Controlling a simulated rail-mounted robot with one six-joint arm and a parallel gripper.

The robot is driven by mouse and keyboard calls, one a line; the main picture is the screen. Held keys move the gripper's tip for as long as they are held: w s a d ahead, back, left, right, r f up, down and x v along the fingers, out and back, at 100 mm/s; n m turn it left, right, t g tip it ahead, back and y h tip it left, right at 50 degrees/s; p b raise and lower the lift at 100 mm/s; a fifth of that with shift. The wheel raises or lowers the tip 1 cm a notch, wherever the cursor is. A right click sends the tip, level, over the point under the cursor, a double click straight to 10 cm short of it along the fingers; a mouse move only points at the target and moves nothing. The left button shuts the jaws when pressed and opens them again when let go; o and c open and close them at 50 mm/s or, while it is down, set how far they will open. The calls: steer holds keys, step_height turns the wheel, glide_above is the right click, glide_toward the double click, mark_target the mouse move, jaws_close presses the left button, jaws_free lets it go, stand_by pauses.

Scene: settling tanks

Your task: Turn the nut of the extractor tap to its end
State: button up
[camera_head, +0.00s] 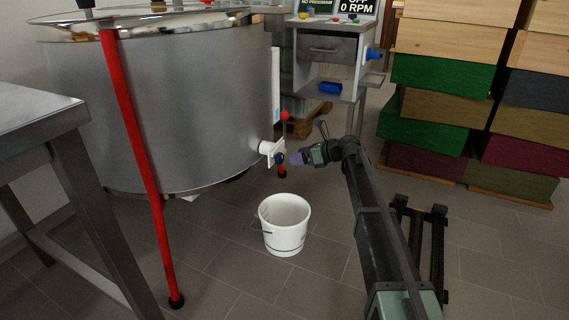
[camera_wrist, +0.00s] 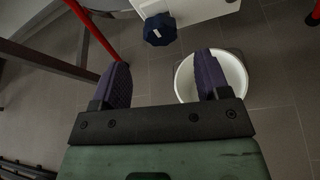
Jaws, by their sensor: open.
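The extractor (camera_head: 190,110) is a large steel drum at the left. The tap's nut is a dark blue knob (camera_wrist: 160,29), seen at the top of the wrist view just ahead of my fingers. It also shows at the tap in the head view (camera_head: 279,158). My gripper (camera_wrist: 162,68) has two purple fingers, spread apart with nothing between them. In the head view my gripper (camera_head: 296,157) is close to the right of the nut; they look apart.
A white bucket (camera_head: 284,238) stands on the tiled floor below the tap. A red leg (camera_head: 145,165) and a steel table (camera_head: 40,110) are at the left. Stacked coloured hive boxes (camera_head: 437,95) and a control cabinet (camera_head: 325,50) stand behind. The floor around the bucket is clear.

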mark_target(282, 159)
steer(key=b+x, duration=0.1)
steer(key=x, duration=0.5)
steer(key=shift+a+f+b, duration=0.1)
steer(key=shift+a+b, duration=0.1)
steer(key=shift+b, duration=0.15)
steer(key=c, duration=0.9)
